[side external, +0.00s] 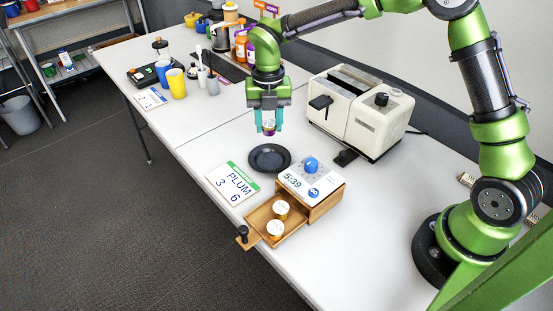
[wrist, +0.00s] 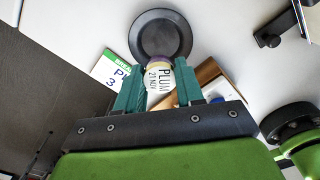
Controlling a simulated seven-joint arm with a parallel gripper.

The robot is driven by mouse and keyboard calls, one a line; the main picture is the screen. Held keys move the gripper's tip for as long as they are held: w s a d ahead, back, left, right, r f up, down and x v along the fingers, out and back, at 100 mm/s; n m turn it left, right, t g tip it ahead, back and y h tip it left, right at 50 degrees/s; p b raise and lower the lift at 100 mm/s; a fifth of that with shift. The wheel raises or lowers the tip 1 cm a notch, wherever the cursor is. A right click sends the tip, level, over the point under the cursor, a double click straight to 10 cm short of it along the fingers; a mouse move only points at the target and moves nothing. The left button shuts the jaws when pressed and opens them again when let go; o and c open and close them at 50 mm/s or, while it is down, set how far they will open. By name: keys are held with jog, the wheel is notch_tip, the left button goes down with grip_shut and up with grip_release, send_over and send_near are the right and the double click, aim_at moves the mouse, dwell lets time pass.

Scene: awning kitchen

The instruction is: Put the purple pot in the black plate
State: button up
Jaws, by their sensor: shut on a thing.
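My gripper (side external: 268,122) is shut on a small pot with a purple band (side external: 269,128) and holds it in the air above the table. In the wrist view the pot (wrist: 159,80) sits between the teal fingers, and its pale face reads PLUM. The black plate (side external: 254,161) lies flat and empty on the white table, below the pot and a little toward the front. In the wrist view the plate (wrist: 176,17) lies beyond the pot, which overlaps its near edge in the picture.
A cream toaster (side external: 352,110) stands right of the gripper. A wooden box with a clock (side external: 312,178) has an open drawer (side external: 259,216) holding two pots. Cups and bottles stand toward the back.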

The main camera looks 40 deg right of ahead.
aim_at(270, 160)
notch_tip(270, 160, down, 9)
dwell(0.4)
jog(key=shift+f, duration=0.15)
jog(key=o, duration=1)
